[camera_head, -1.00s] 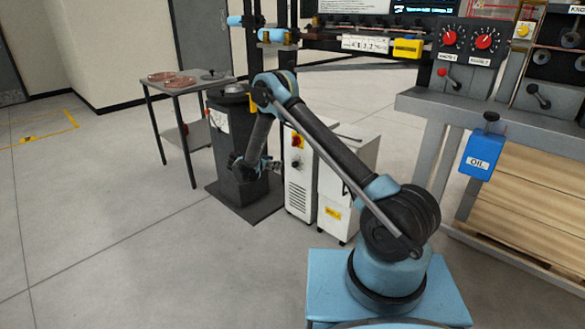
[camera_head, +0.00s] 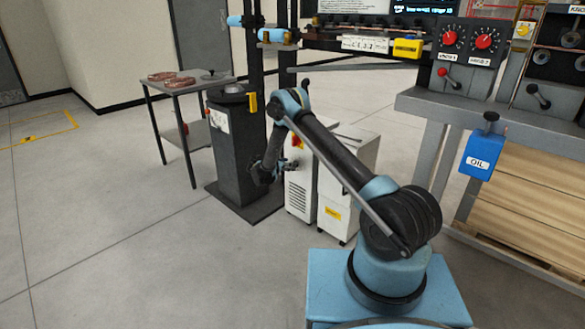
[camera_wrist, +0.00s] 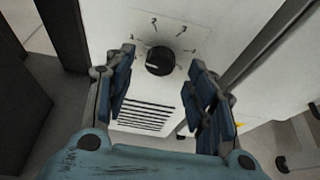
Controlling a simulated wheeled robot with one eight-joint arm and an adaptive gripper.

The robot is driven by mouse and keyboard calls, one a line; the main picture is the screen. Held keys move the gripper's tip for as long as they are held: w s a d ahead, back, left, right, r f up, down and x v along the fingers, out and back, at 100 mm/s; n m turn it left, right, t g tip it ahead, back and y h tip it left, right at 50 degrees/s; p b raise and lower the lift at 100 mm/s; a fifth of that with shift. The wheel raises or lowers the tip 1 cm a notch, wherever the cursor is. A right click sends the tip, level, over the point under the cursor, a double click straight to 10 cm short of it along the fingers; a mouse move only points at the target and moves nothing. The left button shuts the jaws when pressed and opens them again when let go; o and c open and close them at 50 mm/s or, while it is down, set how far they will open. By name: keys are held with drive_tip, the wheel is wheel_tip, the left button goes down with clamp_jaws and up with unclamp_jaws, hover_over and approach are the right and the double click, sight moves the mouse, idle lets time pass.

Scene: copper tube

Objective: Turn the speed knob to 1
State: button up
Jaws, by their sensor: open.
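A black round knob (camera_wrist: 160,61) sits on the white front panel of a cabinet in the wrist view. Small dark marks or numbers ring it on a pale plate (camera_wrist: 176,31); they are too small to read surely, and I cannot tell which one the knob points to. My gripper (camera_wrist: 162,66) is open, with one finger left and one right of the knob in the picture; neither visibly touches it. In the head view my gripper (camera_head: 266,172) is by the left side of the white cabinet (camera_head: 300,197), and the knob cannot be made out.
A dark pedestal (camera_head: 233,150) stands just left of the cabinet. A second white cabinet (camera_head: 337,205) stands on its right. A small table (camera_head: 205,84) with copper coils is at the left. Vent slots (camera_wrist: 146,117) lie below the knob. The floor in front is clear.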

drive_tip(key=x, duration=0.4)
drive_tip(key=shift+w+d, duration=0.1)
drive_tip(key=shift+w, duration=0.05)
drive_tip(key=c, duration=1.1)
